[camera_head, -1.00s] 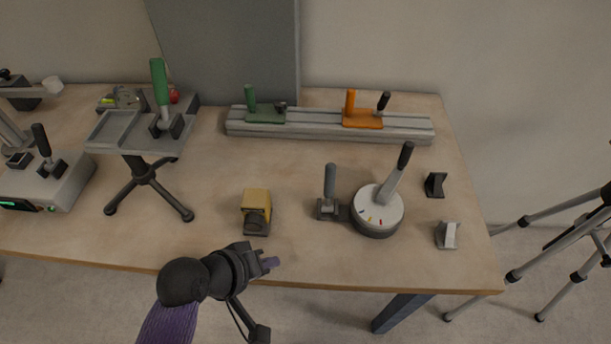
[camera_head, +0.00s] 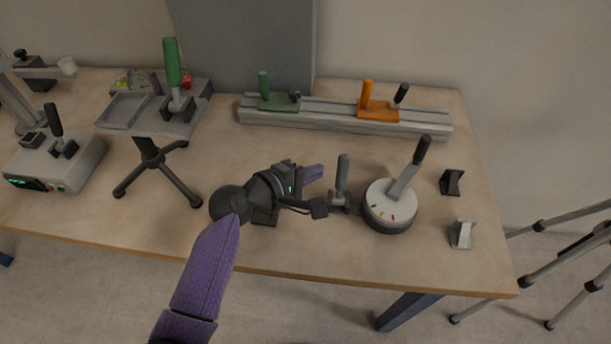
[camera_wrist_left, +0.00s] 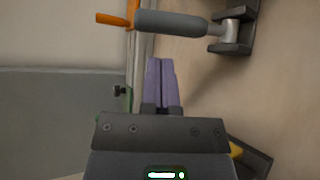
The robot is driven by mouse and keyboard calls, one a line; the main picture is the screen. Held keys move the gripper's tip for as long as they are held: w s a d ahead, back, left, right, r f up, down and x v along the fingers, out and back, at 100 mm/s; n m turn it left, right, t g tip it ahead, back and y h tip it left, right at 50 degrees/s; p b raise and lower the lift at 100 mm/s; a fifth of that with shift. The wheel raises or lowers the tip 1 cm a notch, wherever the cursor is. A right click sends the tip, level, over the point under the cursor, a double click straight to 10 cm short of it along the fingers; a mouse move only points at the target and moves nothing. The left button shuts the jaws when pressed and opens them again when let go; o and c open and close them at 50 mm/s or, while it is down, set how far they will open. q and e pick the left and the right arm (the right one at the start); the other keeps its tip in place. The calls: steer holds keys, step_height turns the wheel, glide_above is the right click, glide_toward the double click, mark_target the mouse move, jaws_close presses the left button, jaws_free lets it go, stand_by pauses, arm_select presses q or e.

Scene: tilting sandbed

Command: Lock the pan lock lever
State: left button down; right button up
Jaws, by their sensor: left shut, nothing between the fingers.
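A grey-handled lever (camera_head: 343,172) stands roughly upright on a dark bracket at the left side of a round dial (camera_head: 391,207). The dial has coloured marks and a leaning black-handled lever (camera_head: 409,168). No label shows which lever is the pan lock. My left gripper (camera_head: 313,172) is shut and empty, its purple fingers just left of the grey handle and apart from it. In the left wrist view, the fingers (camera_wrist_left: 160,80) point toward the grey handle (camera_wrist_left: 180,23), which lies across the top. My right gripper is not in view.
A tray (camera_head: 127,112) on a tripod with a green lever (camera_head: 173,65) stands at left. A rail (camera_head: 330,118) with green and orange handles lies behind. Small brackets (camera_head: 452,182) sit right of the dial. A yellow block (camera_wrist_left: 236,149) is beneath my left gripper.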

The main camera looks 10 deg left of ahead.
mark_target(341, 179)
arm_select(q)
steer(key=b+x, duration=0.1)
steer(key=x, duration=0.3)
steer(key=shift+w+d+f+b, duration=0.15)
steer(key=shift+f+b, duration=0.05)
steer(key=shift+b, duration=0.1)
steer(key=shift+w+d, duration=0.3)
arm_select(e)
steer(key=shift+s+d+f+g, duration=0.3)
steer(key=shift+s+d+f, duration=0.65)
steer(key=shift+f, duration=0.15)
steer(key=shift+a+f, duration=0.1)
arm_select(q)
steer(key=shift+s+b, duration=0.15)
steer(key=shift+b, duration=0.15)
steer(key=shift+t, duration=0.3)
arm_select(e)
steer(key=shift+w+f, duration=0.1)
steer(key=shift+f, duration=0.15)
